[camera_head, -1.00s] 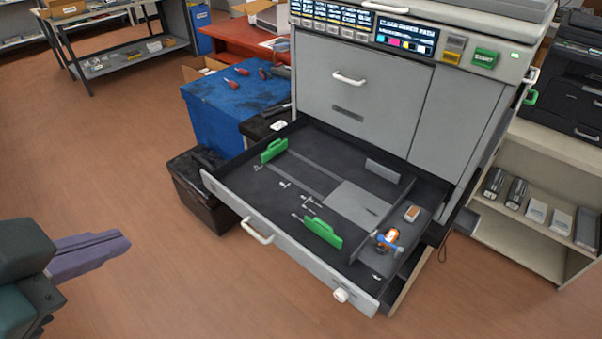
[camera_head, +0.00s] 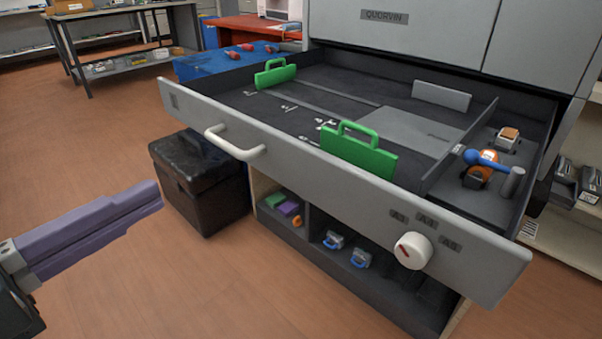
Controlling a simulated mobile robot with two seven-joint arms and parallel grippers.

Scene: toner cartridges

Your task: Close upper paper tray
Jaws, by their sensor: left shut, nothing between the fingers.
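The upper paper tray (camera_head: 330,188) is a grey drawer pulled well out of the grey printer (camera_head: 400,32). Its front has a white bar handle (camera_head: 235,143) toward the left and a white knob (camera_head: 412,251) toward the right. Inside stand two green paper guides, one at the back left (camera_head: 275,75) and one near the front (camera_head: 358,154). My left gripper (camera_head: 155,195), with purple fingers, is shut and empty. It is at the left, in front of the tray and apart from the handle. My right gripper is not in view.
A black box (camera_head: 203,185) stands on the floor below the tray's left end. An open shelf (camera_head: 345,275) with small parts is under the tray. A blue-topped box (camera_head: 230,62) is behind the tray's left side. The wooden floor at the left is clear.

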